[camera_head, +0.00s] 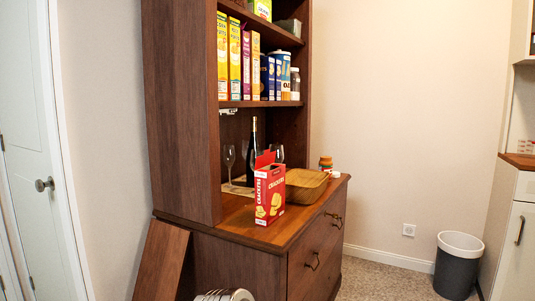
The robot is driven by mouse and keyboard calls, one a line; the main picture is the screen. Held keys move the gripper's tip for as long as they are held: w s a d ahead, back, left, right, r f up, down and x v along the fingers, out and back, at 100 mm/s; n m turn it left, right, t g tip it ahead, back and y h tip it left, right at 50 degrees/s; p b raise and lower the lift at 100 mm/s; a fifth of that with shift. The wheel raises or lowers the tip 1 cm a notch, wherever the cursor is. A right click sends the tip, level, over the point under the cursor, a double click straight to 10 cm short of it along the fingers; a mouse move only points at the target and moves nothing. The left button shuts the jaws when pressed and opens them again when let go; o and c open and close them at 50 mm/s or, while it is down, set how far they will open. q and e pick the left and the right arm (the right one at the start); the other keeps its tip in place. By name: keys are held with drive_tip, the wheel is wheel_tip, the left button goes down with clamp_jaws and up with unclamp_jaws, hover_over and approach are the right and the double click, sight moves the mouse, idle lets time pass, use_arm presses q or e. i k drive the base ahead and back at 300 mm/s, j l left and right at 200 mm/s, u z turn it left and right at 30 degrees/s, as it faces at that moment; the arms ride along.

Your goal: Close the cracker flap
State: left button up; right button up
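The red cracker box (271,197) stands upright on the wooden counter of the hutch, near its front edge. Its front shows "Crackers" and yellow crackers. A red flap (264,160) sticks up at the top left of the box, so the top looks open. The inside of the box is hidden from this angle.
A woven basket (307,187) stands just right of the box. A dark bottle (252,155) and wine glasses (229,157) stand behind it. Cereal boxes (234,57) fill the shelf above. A bin (457,270) stands at right; the floor before it is clear.

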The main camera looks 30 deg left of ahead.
sight(269, 158)
drive_tip(key=u, duration=1)
